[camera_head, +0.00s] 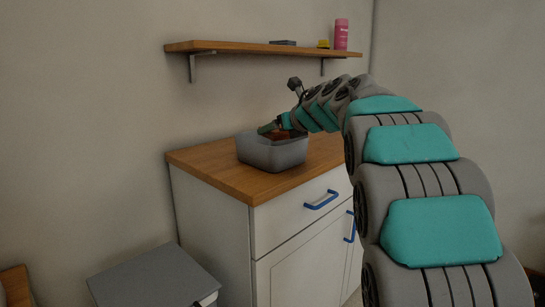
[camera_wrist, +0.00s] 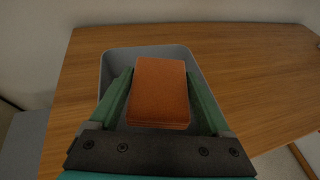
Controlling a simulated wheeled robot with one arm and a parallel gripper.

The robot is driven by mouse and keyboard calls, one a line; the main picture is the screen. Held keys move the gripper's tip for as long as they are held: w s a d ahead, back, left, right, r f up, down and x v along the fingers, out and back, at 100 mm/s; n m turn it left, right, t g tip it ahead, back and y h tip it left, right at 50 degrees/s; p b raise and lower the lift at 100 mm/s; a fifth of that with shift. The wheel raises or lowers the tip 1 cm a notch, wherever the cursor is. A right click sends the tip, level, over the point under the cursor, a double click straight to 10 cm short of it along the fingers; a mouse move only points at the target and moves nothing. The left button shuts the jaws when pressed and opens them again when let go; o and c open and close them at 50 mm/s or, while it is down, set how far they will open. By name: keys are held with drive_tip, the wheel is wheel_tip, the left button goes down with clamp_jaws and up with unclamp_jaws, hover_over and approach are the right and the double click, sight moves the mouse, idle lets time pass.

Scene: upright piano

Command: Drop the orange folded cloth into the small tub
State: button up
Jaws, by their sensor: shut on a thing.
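The small tub (camera_head: 272,153) is grey and stands on the wooden cabinet top in the head view. Its rim also shows in the wrist view (camera_wrist: 114,62), behind and around the cloth. The orange folded cloth (camera_wrist: 160,92) is a flat rectangular stack between my gripper's fingers in the wrist view. In the head view a small part of the cloth (camera_head: 278,134) shows at the tub's opening. My gripper (camera_wrist: 160,85) is shut on the cloth and is over the tub's opening. I cannot tell how far the cloth is below the rim.
The wooden cabinet top (camera_head: 210,164) is clear around the tub. A wall shelf (camera_head: 245,47) above holds a pink can (camera_head: 341,34), a yellow item (camera_head: 323,44) and a dark flat item (camera_head: 283,42). A grey box-like surface (camera_head: 150,277) stands lower, left of the cabinet.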

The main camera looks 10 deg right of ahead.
drive_tip(key=shift+f, duration=0.15)
drive_tip(key=o, duration=1.2)
drive_tip(key=shift+c, duration=0.2)
drive_tip(key=v, duration=0.8)
drive_tip(key=shift+b, duration=0.45)
drive_tip(key=shift+f, duration=0.1)
